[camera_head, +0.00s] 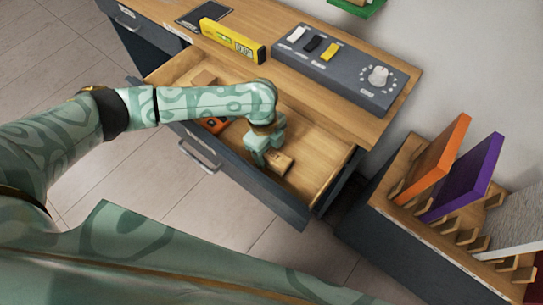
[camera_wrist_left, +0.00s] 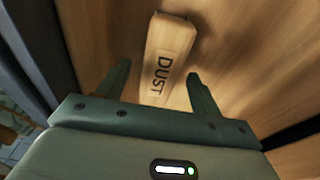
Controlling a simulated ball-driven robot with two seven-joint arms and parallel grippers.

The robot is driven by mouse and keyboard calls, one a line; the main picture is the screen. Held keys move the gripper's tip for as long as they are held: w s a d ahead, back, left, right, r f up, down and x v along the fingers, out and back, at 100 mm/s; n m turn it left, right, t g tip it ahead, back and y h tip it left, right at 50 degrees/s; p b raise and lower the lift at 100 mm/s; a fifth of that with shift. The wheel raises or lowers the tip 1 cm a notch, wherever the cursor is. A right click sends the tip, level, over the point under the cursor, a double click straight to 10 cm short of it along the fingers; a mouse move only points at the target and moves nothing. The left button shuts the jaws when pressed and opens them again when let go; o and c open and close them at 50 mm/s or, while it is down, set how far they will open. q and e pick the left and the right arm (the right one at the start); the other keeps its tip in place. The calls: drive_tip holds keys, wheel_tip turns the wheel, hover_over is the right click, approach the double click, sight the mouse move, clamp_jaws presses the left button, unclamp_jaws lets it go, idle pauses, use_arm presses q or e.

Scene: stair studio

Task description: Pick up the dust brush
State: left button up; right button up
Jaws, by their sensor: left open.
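The dust brush (camera_wrist_left: 170,50) is a pale wooden block marked "DUST" in the left wrist view. It lies on the wooden floor of an open drawer (camera_head: 318,165). In the head view the brush (camera_head: 281,164) shows as a small wooden block, partly hidden by my left gripper (camera_head: 264,156). My left gripper is over the drawer and open. In the left wrist view its two fingers (camera_wrist_left: 158,73) are apart, one to each side of the near part of the brush. I cannot tell whether either finger touches it. My right gripper is not in view.
An orange item (camera_head: 213,124) and a small wooden block (camera_head: 203,79) are also in the drawer. The drawer front (camera_head: 262,186) and walls surround the gripper. On the desk stand a yellow level (camera_head: 233,40) and a grey control box (camera_head: 345,72). A rack (camera_head: 420,232) with coloured panels stands right.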

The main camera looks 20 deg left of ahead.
sight(271, 153)
use_arm(q)
wheel_tip(271, 153, down, 2)
drive_tip(key=shift+d+f, duration=0.15)
drive_tip(key=shift+c, duration=0.3)
drive_tip(key=c, duration=1)
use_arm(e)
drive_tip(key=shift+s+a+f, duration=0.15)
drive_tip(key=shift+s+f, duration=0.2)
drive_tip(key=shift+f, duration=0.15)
use_arm(q)
drive_tip(key=shift+r, duration=0.2)
